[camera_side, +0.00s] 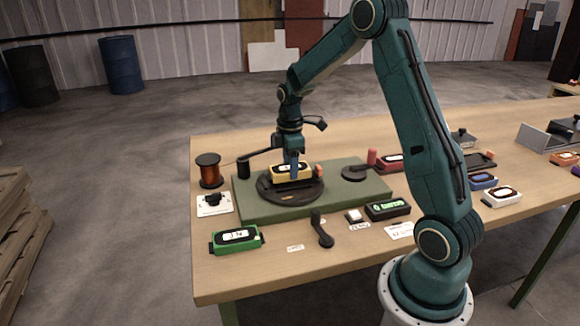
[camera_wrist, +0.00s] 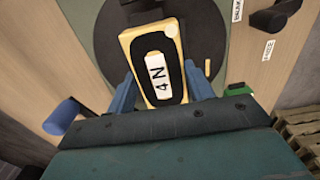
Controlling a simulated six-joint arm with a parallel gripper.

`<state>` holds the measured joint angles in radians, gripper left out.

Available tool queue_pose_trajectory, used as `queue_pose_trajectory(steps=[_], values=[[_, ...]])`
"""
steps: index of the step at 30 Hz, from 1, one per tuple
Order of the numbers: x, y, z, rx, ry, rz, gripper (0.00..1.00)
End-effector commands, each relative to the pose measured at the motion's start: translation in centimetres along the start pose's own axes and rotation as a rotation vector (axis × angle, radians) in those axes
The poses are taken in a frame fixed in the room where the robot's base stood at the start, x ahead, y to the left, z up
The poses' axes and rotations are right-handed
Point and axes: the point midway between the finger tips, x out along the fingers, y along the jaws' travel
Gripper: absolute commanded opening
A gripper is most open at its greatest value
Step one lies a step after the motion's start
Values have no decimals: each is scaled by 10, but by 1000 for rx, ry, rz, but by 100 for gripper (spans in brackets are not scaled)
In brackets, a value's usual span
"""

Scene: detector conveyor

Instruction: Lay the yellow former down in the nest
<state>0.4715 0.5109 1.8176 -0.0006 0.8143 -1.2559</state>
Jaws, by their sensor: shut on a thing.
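The yellow former (camera_side: 283,174) is a small block with a black-edged label on top. The former is at the dark round plate (camera_side: 307,194) on the green base (camera_side: 247,208). I cannot tell whether it touches the plate. No separate nest can be made out; the former and gripper cover the plate's middle.
A black arm with a post (camera_side: 243,168) reaches toward the plate from the left. A copper spool (camera_side: 208,170), a green former (camera_side: 236,239), a black lever (camera_side: 322,232), a counter (camera_side: 388,208) and a red former (camera_side: 390,162) stand around the base. Bare table lies at the front.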

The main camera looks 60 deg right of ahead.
Motion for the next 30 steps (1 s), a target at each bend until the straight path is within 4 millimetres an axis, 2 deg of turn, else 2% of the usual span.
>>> queue_pose_trajectory(steps=[3, 6, 19, 20, 23, 30], values=[[13, 0, 0, 0, 0, -1, 22], [18, 0, 0, 0, 0, 0, 22], [22, 0, 0, 0, 0, 1, 22], [22, 0, 0, 0, 0, 1, 54], [22, 0, 0, 0, 0, 1, 74], [22, 0, 0, 0, 0, 1, 74]])
